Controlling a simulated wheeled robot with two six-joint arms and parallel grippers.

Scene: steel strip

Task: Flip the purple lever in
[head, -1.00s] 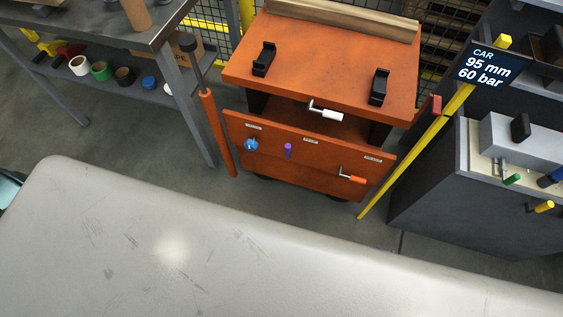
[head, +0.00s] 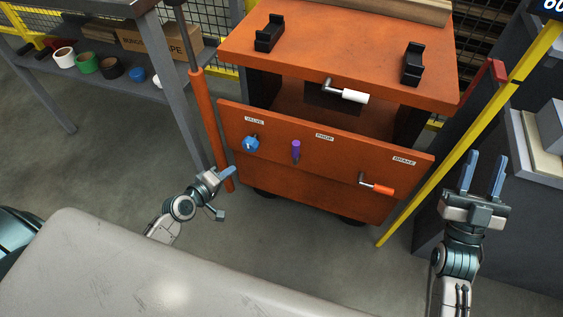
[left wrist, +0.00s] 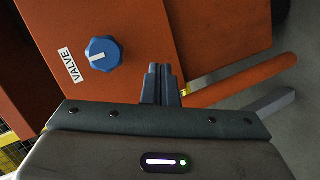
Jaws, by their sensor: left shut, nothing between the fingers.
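My left gripper (head: 231,172) is below and left of the knob in the head view, apart from the lever. In the left wrist view its fingers (left wrist: 161,72) are together and empty, right of the blue knob (left wrist: 102,53); the lever is out of that view. My right gripper (head: 486,165) is raised right of the cart, with its fingers spread and empty.
A white-handled crank (head: 347,92) sits under the cart top. An orange tube (head: 210,130) stands by the cart's left side and a yellow pole (head: 470,130) slants on its right. A light grey surface (head: 200,280) fills the foreground.

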